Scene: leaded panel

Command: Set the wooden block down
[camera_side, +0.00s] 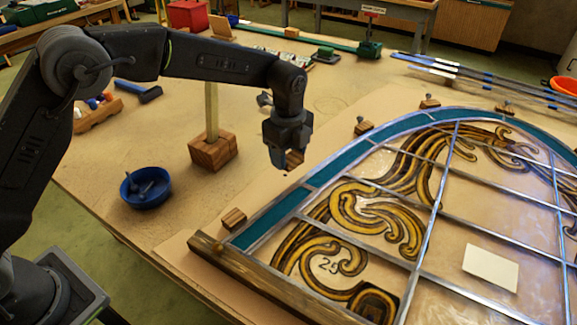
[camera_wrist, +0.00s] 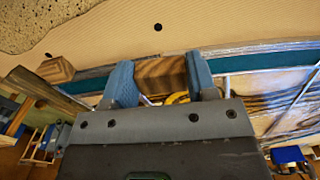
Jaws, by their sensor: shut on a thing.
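My gripper (camera_side: 287,160) is shut on a small striped brown wooden block (camera_side: 294,158). In the wrist view the block (camera_wrist: 160,74) sits between the two blue-grey fingers (camera_wrist: 160,82). In the side view my gripper hangs above the pale board, near the curved teal border of the leaded panel (camera_side: 337,168). The block appears raised, though its exact height is hard to tell. Another wooden block (camera_side: 233,219) lies on the board beside the panel's left edge; it also shows at left in the wrist view (camera_wrist: 56,69).
A wooden post on a block base (camera_side: 213,150) stands left of my gripper, with a blue bowl (camera_side: 146,188) farther left. Small nailed blocks (camera_side: 363,126) line the panel's curve. A dark wooden bar (camera_side: 265,283) runs along its near edge. Bare board lies between post and panel.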

